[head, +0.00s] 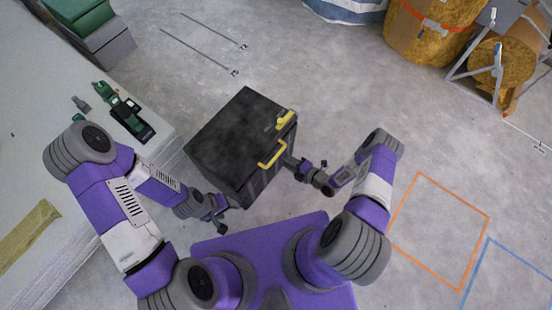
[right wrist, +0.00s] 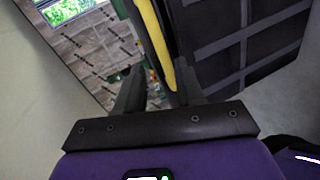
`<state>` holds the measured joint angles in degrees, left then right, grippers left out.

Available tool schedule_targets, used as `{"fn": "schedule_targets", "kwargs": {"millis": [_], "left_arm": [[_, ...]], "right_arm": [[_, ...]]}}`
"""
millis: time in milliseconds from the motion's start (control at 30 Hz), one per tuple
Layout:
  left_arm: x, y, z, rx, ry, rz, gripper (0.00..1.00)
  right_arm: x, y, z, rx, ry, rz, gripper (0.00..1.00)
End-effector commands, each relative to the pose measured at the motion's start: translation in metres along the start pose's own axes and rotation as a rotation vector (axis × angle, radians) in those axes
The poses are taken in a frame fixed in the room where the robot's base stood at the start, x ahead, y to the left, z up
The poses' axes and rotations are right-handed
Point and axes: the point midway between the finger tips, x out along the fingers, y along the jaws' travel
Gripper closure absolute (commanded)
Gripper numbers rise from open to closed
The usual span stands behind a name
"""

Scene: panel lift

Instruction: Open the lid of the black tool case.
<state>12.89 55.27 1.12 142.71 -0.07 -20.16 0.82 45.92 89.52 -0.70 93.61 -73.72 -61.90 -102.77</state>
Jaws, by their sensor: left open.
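The black tool case (head: 235,140) stands in the middle of the head view with its lid down. A yellow handle (head: 272,153) is on its near right side, and a yellow latch-like part (head: 285,121) sits at its right corner. My right gripper (head: 292,162) is beside the handle, at the case's right side. In the right wrist view its fingers (right wrist: 155,92) are apart, with a yellow bar (right wrist: 158,45) of the case between or just beyond them; contact is unclear. My left gripper (head: 219,226) is open and empty, low beside the case's near left corner.
A pale table (head: 60,190) on the left holds a green-and-black tool (head: 125,112). Green and grey boxes (head: 95,35) stand at the upper left.

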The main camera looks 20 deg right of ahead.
Motion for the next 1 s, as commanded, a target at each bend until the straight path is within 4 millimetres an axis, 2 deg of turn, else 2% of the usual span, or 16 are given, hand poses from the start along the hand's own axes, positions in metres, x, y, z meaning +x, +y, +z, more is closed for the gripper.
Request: {"fn": "schedule_targets", "kwargs": {"millis": [100, 233, 633, 800, 1000], "left_arm": [[0.004, -0.001, 0.0, 0.0, 0.0, 0.0, 0.41], [0.007, -0.003, -0.001, 0.0, 0.001, 0.0, 0.41], [0.025, -0.009, -0.001, 0.0, 0.0, 0.0, 0.41], [0.027, -0.01, -0.001, 0.0, 0.0, 0.0, 0.41], [0.026, -0.01, -0.001, 0.0, 0.0, 0.0, 0.41]], "right_arm": [[-0.002, -0.008, 0.0, -0.122, 0.016, 0.046, 0.63], [0.006, -0.009, -0.001, -0.166, 0.023, 0.063, 0.63], [0.064, -0.006, -0.003, -0.163, 0.022, 0.061, 0.63], [0.072, -0.005, -0.003, -0.163, 0.022, 0.059, 0.63], [0.072, -0.004, -0.003, -0.162, 0.022, 0.059, 0.63]]}}
